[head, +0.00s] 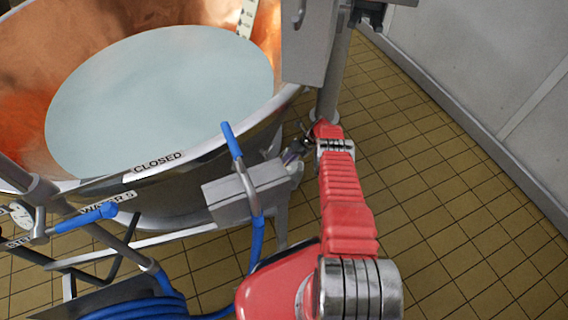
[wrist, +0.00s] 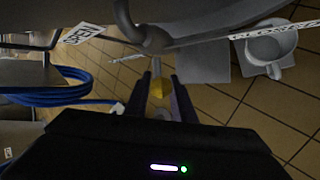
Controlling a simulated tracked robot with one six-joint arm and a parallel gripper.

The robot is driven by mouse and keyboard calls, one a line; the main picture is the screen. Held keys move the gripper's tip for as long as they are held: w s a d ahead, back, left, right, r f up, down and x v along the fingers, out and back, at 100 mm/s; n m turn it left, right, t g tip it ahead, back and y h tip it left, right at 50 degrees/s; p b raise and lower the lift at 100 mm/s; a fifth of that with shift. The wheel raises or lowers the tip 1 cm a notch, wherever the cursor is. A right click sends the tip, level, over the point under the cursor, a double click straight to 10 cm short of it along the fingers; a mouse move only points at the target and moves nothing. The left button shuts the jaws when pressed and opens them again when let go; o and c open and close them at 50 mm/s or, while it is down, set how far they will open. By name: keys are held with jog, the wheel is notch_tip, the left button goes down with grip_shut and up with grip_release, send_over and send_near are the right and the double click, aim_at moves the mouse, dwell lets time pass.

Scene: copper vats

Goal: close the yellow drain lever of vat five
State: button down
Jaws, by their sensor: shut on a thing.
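Vat five is a copper vat (head: 190,185) with a steel rim and pale liquid, at the left of the head view. The yellow drain lever (wrist: 157,88) shows as a small yellow patch between the two dark fingers of my gripper (wrist: 162,80) in the wrist view. My gripper is shut on it, below a grey pipe fitting (wrist: 152,38). An OPEN label (wrist: 85,33) is left of the gripper and a CLOSED label (wrist: 265,30) is to the right. In the head view my gripper (head: 295,152) reaches beside the vat's right side; the lever is not visible there.
A blue hose (head: 140,305) lies coiled at lower left. A grey post (head: 333,90) stands behind the gripper. Tiled floor (head: 440,170) is open to the right, up to the wall.

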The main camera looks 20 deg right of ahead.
jog(key=shift+w+d+r, duration=0.1)
jog(key=shift+w, duration=0.05)
dwell(0.3)
jog(key=c, duration=1.9)
grip_release()
jog(key=shift+o, duration=0.8)
jog(key=v, duration=1.3)
jog(key=shift+d+r, duration=0.2)
jog(key=shift+r, duration=0.05)
